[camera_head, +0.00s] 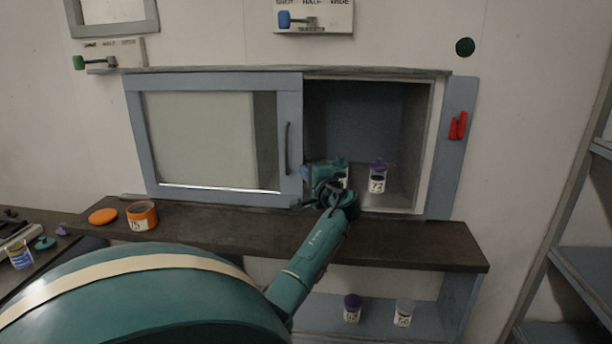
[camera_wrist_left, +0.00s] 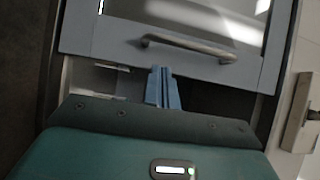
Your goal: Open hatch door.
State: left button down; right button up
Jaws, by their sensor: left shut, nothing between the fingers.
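The hatch door (camera_head: 291,140) is a sliding pane in a blue-grey frame, covering the left part of the wall hatch. Its right part is uncovered, showing the dark recess (camera_head: 350,115). A vertical bar handle (camera_head: 287,148) is on the door's right side. My left gripper (camera_head: 318,185) is at the door's right edge, low in the opening. In the left wrist view the blue fingers (camera_wrist_left: 161,80) are together and empty, beside the door frame (camera_wrist_left: 100,40) and apart from the handle (camera_wrist_left: 190,46). Whether they touch the frame's edge is unclear. My right gripper is not seen.
A purple-lidded jar (camera_head: 378,178) stands in the recess; another beside it is partly hidden by my gripper. An orange jar (camera_head: 142,217) and orange lid (camera_head: 103,216) are on the dark ledge (camera_head: 400,242). Shelves stand right.

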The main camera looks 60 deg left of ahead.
pick_arm(q)
jog(key=s+d+b, duration=0.1)
jog(key=d, duration=0.9)
jog(key=d+f+m+t+h+p, duration=0.1)
jog(key=d+f+m+t+h, duration=0.7)
jog(key=d+f, duration=1.45)
jog(key=s+d+f+n+h, duration=0.3)
jog(key=s+d+h, duration=0.3)
jog(key=d, duration=0.5)
jog(key=s+d+f+n+h+p, duration=0.1)
jog(key=s+d+f+n+h, duration=0.1)
jog(key=s+d+h, duration=0.5)
jog(key=s+d+n, duration=0.1)
jog(key=s+d, duration=0.2)
jog(key=d, duration=0.2)
jog(key=shift+f, duration=0.4)
jog(key=shift+s+a+t, duration=0.15)
jog(key=shift+t, duration=0.15)
